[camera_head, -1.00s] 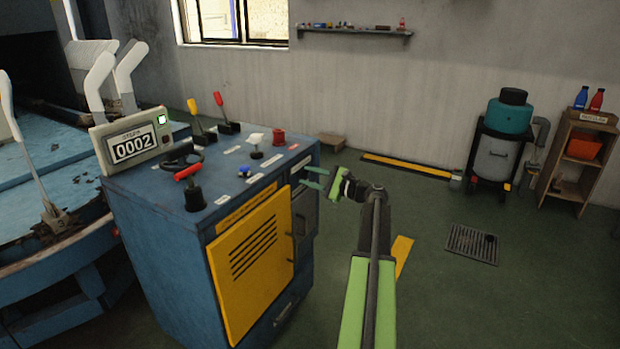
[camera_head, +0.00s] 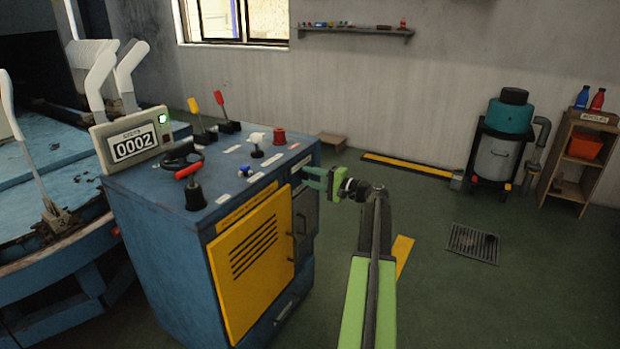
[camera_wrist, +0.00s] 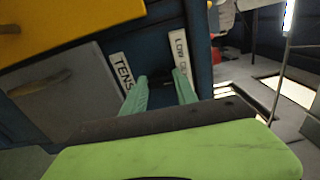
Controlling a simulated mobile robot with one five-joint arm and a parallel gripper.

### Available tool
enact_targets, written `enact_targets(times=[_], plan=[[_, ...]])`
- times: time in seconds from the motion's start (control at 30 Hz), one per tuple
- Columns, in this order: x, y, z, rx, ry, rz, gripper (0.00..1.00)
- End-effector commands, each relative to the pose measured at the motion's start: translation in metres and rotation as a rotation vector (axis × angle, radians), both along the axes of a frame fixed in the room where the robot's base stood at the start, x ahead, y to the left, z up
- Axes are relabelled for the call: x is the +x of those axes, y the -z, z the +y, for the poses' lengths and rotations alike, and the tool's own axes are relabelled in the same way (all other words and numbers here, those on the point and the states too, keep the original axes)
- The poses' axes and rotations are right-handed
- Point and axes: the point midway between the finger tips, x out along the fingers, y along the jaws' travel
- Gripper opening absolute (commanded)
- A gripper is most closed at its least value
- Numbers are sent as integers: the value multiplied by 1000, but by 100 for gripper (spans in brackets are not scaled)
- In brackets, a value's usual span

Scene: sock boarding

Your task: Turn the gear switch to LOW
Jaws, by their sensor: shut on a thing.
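The blue control cabinet (camera_head: 172,252) stands left of centre in the head view. My gripper (camera_head: 308,178) reaches its right-hand face from the right, just below the top edge. In the wrist view my gripper (camera_wrist: 160,77) has its two green fingers closed on a small dark piece, the gear switch (camera_wrist: 158,75), which is mostly hidden. A white label starting "LOW" (camera_wrist: 183,50) is beside the right finger. A label reading "TENS" (camera_wrist: 122,72) is beside the left finger. The switch's setting cannot be made out.
The yellow vented door (camera_head: 250,262) and a grey panel (camera_wrist: 62,92) are close to my gripper. Levers and knobs stand on the cabinet top, with a display (camera_head: 132,145) reading 0002. The green floor right of my arm is mostly free, with a drain grate (camera_head: 473,242).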

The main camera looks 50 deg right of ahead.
Motion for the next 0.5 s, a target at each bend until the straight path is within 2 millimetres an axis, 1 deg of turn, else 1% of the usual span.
enact_targets(times=[0.5], plan=[[-1, 3, 0, -468, -1, -114, 0]])
